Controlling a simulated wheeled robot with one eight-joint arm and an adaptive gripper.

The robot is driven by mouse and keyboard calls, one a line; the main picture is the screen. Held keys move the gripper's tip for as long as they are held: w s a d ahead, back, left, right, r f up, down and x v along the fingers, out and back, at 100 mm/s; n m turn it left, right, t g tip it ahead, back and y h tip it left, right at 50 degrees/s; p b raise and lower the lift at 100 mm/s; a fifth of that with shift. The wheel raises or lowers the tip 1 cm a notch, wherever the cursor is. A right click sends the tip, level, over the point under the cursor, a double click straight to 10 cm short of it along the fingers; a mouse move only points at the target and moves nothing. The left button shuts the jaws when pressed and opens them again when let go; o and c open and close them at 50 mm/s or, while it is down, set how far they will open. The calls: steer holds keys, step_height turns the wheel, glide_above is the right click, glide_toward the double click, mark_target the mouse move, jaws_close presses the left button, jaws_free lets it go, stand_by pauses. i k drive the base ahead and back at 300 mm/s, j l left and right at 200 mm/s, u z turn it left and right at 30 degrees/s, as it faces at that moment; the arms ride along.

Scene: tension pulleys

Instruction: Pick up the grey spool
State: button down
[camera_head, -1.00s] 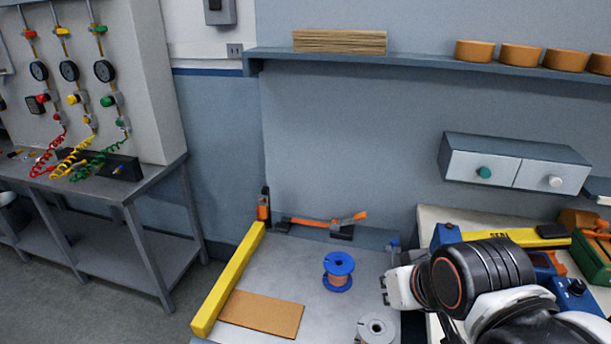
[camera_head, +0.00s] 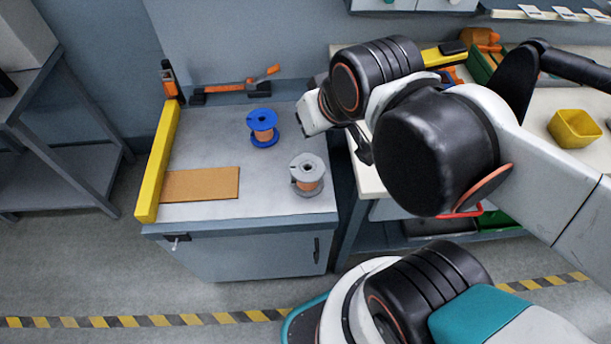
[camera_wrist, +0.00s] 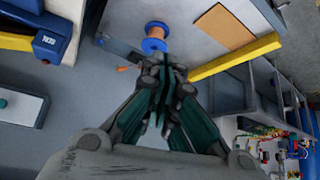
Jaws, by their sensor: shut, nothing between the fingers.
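The grey spool (camera_head: 307,174) stands upright near the right front of the metal workbench top (camera_head: 270,205), with copper-coloured wire round its core. A blue spool (camera_head: 263,128) with similar wire stands behind it and to its left; it also shows at the top of the wrist view (camera_wrist: 156,35). In the head view my gripper is mostly hidden behind my own wrist, above the bench's right back part. In the wrist view my gripper (camera_wrist: 162,62) is shut and empty, its tips just below the blue spool in the picture. I cannot make out the grey spool there.
A brown board (camera_head: 200,184) lies at the bench's left front, beside a yellow bar (camera_head: 158,160) on the left edge. An orange-handled tool (camera_head: 235,85) lies along the back. A second bench with a yellow bin (camera_head: 574,128) stands to the right.

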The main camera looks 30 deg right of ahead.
mark_target(311, 169)
steer(key=k+j, duration=0.1)
steer(key=j, duration=0.3)
steer(key=k+j+z, duration=0.1)
steer(key=j, duration=0.3)
steer(key=k+j, duration=0.15)
steer(key=j, duration=0.3)
steer(key=k+j+z, duration=0.1)
steer(key=j, duration=0.3)
steer(key=k+j, duration=0.2)
steer(key=j, duration=0.15)
steer(key=k+j+z, duration=0.1)
steer(key=j, duration=0.3)
